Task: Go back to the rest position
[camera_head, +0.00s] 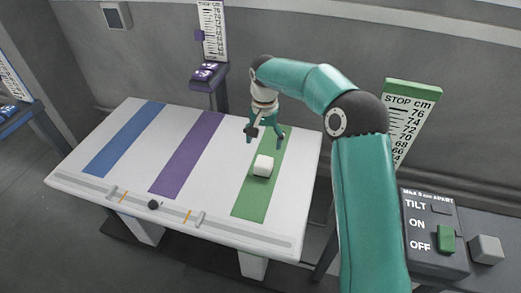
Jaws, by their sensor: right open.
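My right arm comes in from the lower right and bends over the white table (145,185). My right gripper (264,140) is open and empty, with its fingers pointing down above the green stripe (252,203). My left gripper is not in view.
The table also bears a blue stripe (124,139), a purple stripe (187,156) and a front rail with a dark ball (153,204). A switch box (432,235) stands at the right beside a green-topped scale (411,112). A purple button post (209,76) stands behind.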

